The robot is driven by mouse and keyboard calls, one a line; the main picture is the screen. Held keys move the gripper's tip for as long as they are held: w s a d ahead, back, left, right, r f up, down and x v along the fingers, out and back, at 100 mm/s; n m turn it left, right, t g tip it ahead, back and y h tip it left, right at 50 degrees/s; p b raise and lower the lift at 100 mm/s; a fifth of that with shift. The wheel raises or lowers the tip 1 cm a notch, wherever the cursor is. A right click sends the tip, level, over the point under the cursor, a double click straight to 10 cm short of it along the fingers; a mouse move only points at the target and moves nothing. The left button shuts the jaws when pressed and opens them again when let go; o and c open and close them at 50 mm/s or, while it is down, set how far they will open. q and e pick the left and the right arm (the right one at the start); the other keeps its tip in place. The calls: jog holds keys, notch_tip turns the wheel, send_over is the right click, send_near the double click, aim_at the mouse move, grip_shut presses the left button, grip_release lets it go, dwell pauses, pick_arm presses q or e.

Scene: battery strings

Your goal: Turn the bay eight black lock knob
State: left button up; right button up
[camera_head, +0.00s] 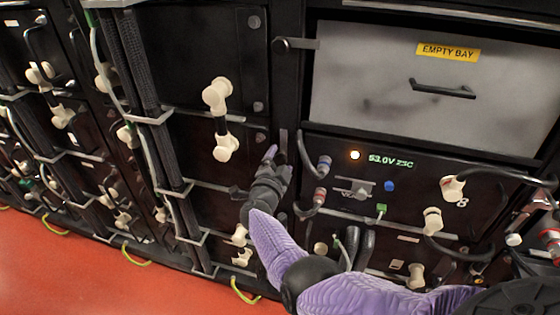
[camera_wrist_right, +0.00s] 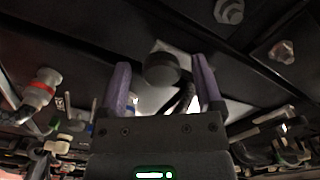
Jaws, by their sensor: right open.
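Bay eight (camera_head: 415,190) is the dark module marked 8, with a lit green readout and an orange light, below the empty bay. My right gripper (camera_head: 278,157) is at its left edge in the head view, fingers pointing up, open and empty. In the right wrist view a round black knob (camera_wrist_right: 162,69) appears between and beyond the two purple fingers of my right gripper (camera_wrist_right: 160,62). I cannot tell whether the fingers touch it. In the head view the gripper covers that spot, so the bay eight knob does not show clearly. My left gripper is not in view.
A grey drawer front labelled EMPTY BAY (camera_head: 385,95) is above, with another black knob (camera_head: 282,45) at its upper left. Cables and connectors (camera_head: 322,165) stand close right of the gripper. Cream-coloured connectors (camera_head: 217,95) protrude from the left bay. Red floor (camera_head: 80,270) is open at lower left.

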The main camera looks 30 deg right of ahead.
jog(key=p+v, duration=0.1)
jog(key=v, duration=0.1)
jog(key=p+v, duration=0.1)
jog(key=v, duration=0.1)
jog(key=shift+r+p, duration=0.3)
jog(key=shift+r, duration=0.05)
jog(key=p, duration=0.2)
send_near(280, 160)
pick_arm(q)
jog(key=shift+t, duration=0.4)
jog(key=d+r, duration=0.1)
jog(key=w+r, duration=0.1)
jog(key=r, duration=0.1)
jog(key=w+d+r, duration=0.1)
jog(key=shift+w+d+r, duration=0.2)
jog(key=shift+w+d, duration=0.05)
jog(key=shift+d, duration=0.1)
pick_arm(e)
jog(key=shift+d+f, duration=0.1)
jog(key=shift+f, duration=0.25)
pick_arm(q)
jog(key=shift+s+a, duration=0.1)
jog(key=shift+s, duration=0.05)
pick_arm(e)
jog(key=shift+f, duration=0.1)
